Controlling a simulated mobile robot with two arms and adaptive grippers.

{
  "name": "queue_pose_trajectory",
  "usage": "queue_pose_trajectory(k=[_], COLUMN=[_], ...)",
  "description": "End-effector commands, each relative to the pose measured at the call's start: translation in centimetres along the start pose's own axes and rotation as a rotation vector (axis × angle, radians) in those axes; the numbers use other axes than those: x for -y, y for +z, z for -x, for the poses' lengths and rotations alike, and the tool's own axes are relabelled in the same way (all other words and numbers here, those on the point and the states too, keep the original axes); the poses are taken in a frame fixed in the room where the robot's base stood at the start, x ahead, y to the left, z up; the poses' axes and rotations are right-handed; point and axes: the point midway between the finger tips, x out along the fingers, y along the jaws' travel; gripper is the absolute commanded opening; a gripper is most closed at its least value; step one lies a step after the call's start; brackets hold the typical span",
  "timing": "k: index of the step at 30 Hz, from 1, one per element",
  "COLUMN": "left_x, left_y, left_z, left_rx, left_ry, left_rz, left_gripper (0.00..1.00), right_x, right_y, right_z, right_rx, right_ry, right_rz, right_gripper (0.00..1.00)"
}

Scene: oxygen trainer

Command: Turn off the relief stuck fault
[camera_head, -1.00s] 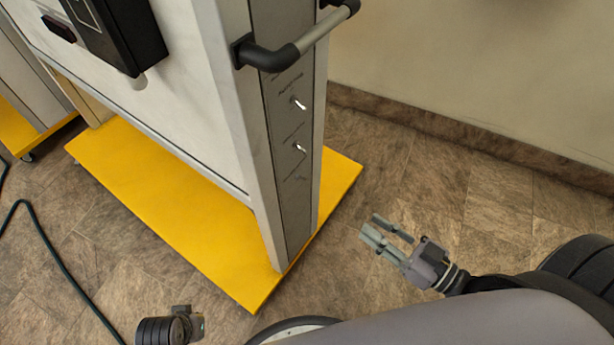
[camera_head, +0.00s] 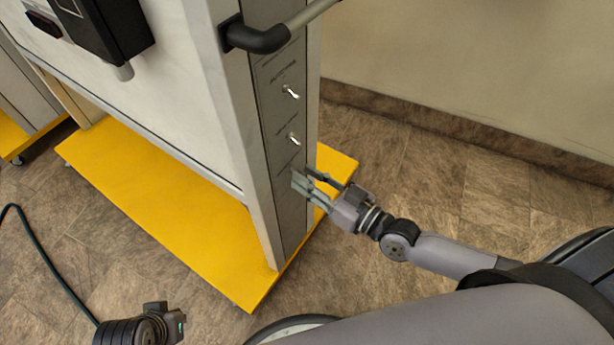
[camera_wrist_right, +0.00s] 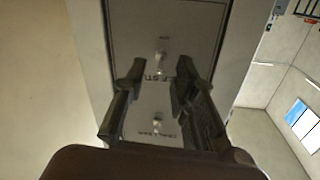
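The narrow grey side panel (camera_head: 285,205) of the trainer carries two small silver toggle switches, an upper one (camera_head: 291,92) and a lower one (camera_head: 293,139), with lettering too small to read. My right gripper (camera_head: 304,177) is open and empty in front of the panel, below the lower switch in the head view. In the right wrist view the open fingers (camera_wrist_right: 158,68) frame the panel face. One toggle (camera_wrist_right: 161,60) shows near the fingertips and another (camera_wrist_right: 157,122) nearer the palm. Partly hidden lettering reading "F STU" lies between them.
A dark handle (camera_head: 258,38) juts out above the switches. The yellow base (camera_head: 160,205) spreads under the trainer. A wall (camera_head: 470,60) stands at the right, with bare tiled floor (camera_head: 425,180) before it. A dark cable (camera_head: 50,265) lies at the left.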

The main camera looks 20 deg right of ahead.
Motion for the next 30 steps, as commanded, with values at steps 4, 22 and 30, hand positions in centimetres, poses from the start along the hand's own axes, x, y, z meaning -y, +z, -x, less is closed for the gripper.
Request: queue_pose_trajectory(k=[4, 22, 30], left_x=[0.02, 0.04, 0.03], left_y=[-0.04, -0.07, -0.07], left_z=[0.24, 0.27, 0.26], left_rx=[-0.003, -0.003, -0.003], left_ry=[-0.001, -0.001, -0.001], left_rz=[0.000, 0.001, 0.001], left_gripper=[0.00, 0.00, 0.00], right_x=[0.02, 0.01, 0.03], right_y=[-0.01, 0.01, 0.02], right_z=[-0.71, -0.72, -0.71], right_rx=[0.000, 0.001, 0.001], right_ry=[-0.001, 0.000, -0.001], right_rz=[-0.001, 0.000, 0.000], right_gripper=[0.26, 0.03, 0.00])
